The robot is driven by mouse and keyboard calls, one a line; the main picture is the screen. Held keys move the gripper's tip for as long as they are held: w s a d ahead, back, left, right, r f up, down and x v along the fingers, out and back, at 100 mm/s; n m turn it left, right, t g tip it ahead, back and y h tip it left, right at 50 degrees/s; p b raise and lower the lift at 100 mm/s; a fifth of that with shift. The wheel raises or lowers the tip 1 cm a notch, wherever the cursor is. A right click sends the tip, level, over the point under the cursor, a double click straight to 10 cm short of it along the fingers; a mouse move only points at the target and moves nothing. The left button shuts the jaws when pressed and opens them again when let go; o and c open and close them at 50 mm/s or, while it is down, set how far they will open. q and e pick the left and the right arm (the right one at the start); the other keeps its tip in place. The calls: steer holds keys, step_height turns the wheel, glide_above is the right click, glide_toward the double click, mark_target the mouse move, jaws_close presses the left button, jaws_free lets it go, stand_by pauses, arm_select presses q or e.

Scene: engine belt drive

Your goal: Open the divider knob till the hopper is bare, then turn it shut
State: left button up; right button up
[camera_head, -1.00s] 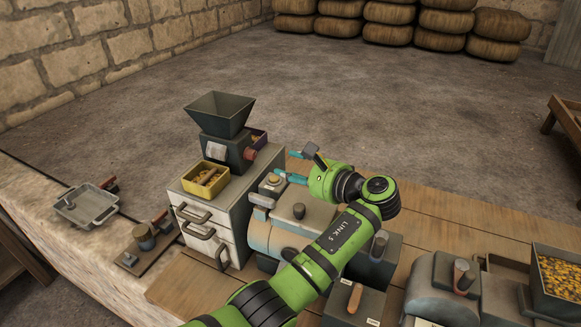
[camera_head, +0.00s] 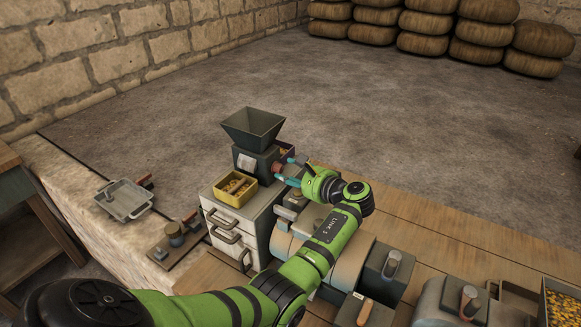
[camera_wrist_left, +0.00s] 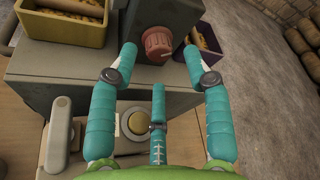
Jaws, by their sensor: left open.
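The dark hopper (camera_head: 253,128) sits on top of a dark divider box (camera_head: 250,163) on a grey cabinet; its inside shows no grain from here. The reddish divider knob (camera_wrist_left: 157,44) is on the box's face and shows small in the head view (camera_head: 277,169). My left gripper (camera_head: 285,169) is close to the knob. In the left wrist view its teal fingers (camera_wrist_left: 160,62) are spread open, with the knob just ahead between the two upper fingertips; I see no clear contact. My right gripper is not in view.
A yellow bin (camera_head: 235,190) with yellow-brown pieces stands before the box, and a purple bin (camera_wrist_left: 202,45) with similar pieces is on its other side. Grey machines (camera_head: 390,270) stand on the wooden bench below my arm. A grey tray (camera_head: 124,199) lies on the stone ledge.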

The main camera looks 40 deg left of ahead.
mark_target(278, 168)
arm_select(q)
steer(key=shift+w+a, duration=0.1)
steer(key=shift+a, duration=0.6)
steer(key=shift+w+a+f, duration=0.1)
steer(key=shift+a+f, duration=0.15)
steer(key=shift+a, duration=0.3)
jaws_close()
